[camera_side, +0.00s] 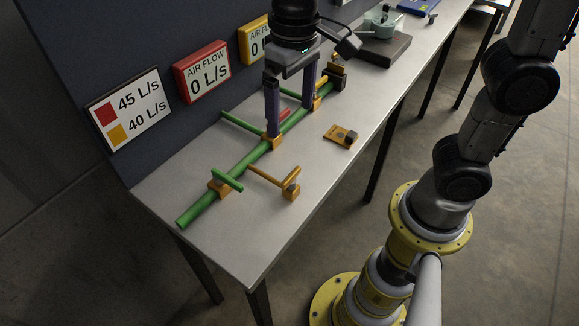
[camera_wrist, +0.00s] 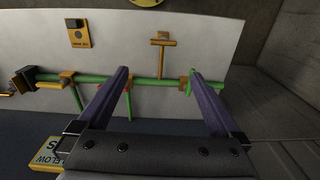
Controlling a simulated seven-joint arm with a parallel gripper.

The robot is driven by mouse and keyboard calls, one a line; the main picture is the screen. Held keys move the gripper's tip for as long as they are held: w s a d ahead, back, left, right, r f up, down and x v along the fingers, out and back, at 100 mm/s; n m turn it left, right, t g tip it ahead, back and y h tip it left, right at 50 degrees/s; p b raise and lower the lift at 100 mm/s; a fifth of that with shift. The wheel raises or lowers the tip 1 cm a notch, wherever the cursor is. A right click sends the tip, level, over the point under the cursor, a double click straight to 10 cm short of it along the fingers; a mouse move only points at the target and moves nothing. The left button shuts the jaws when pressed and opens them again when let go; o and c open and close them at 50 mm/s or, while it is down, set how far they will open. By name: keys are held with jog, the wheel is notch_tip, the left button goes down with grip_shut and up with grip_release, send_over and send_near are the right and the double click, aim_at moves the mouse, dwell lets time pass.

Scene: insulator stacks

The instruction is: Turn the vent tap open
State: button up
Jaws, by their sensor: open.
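A green pipe (camera_side: 203,207) runs along the bench, with orange blocks on it. A short green bar (camera_side: 227,179) crosses it at the near block; it also shows in the wrist view (camera_wrist: 191,82). A red piece (camera_side: 285,113) lies on the pipe farther along, partly hidden by a finger in the wrist view. I cannot tell which of these is the vent tap. My gripper (camera_side: 291,119) is open, pointing down with its two purple fingers apart over the pipe's middle. In the wrist view the fingers (camera_wrist: 158,72) span a bare pipe stretch; contact is unclear.
An orange T-shaped part (camera_side: 270,178) stands on the near bench. A small orange plate with a dark knob (camera_side: 340,136) lies right of the pipe. The wall carries a red air-flow display (camera_side: 202,72) reading 0 L/s and a white sign (camera_side: 128,108). The bench's right edge is clear.

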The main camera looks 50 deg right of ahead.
aim_at(290, 174)
jog(key=f, duration=1.4)
jog(key=shift+s+a+f, duration=0.1)
jog(key=shift+a+f, duration=0.25)
jog(key=shift+a, duration=0.05)
jog(key=c, duration=1.3)
